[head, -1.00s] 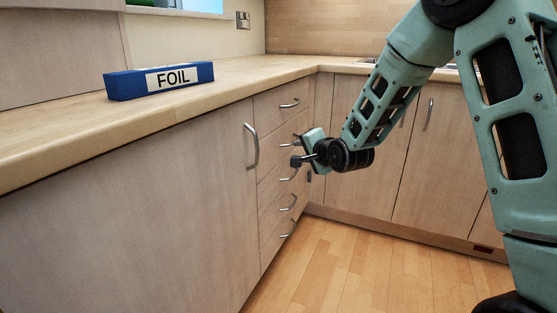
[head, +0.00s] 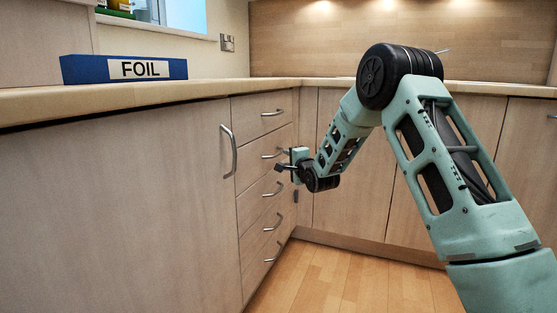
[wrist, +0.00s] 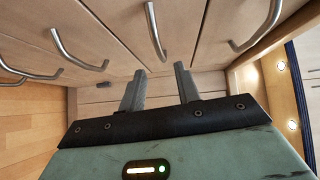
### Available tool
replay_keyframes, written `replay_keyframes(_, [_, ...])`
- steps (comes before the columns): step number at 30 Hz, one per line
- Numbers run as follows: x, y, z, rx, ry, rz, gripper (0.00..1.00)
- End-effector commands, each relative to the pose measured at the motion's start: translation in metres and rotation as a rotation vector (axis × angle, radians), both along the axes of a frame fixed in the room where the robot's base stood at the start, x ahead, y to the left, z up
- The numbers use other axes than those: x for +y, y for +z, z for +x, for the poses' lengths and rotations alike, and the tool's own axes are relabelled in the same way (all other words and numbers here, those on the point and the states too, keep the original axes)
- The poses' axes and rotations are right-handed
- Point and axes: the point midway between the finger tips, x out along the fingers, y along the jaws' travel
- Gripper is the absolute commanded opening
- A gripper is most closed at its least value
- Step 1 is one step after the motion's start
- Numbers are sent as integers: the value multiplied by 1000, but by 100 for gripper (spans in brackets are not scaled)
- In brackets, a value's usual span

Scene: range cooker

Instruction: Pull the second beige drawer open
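A stack of beige drawers with curved metal handles stands in the middle of the head view, all shut. The second drawer (head: 252,153) has its bar handle (head: 273,155) just beside my gripper (head: 283,161). In the wrist view my gripper (wrist: 160,78) is open, its two grey fingers apart with nothing between them. The second drawer's handle (wrist: 155,32) shows beyond the fingertips, roughly in line with the gap. I see no contact with it. The finger ends are small and partly overlapped by the wrist in the head view.
A top-drawer handle (wrist: 260,27) and a third-drawer handle (wrist: 77,52) lie to either side in the wrist view. A cupboard door with a tall handle (head: 230,150) is left of the drawers. Corner cupboards (head: 355,205) stand behind my arm. A blue foil box (head: 125,68) lies on the worktop.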

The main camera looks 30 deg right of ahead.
Motion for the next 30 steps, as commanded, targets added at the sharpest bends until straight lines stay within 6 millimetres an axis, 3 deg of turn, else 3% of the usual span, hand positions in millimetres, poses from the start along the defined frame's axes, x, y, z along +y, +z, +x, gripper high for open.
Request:
replay_keyframes(6, [-5, -6, 42, -2, 0, -1, 33])
replay_keyframes(15, [-10, -6, 80, -1, 0, -1, 33])
replay_keyframes(29, [-11, -5, 88, 1, -1, 0, 33])
replay_keyframes(30, [-11, -5, 88, 1, -1, 0, 21])
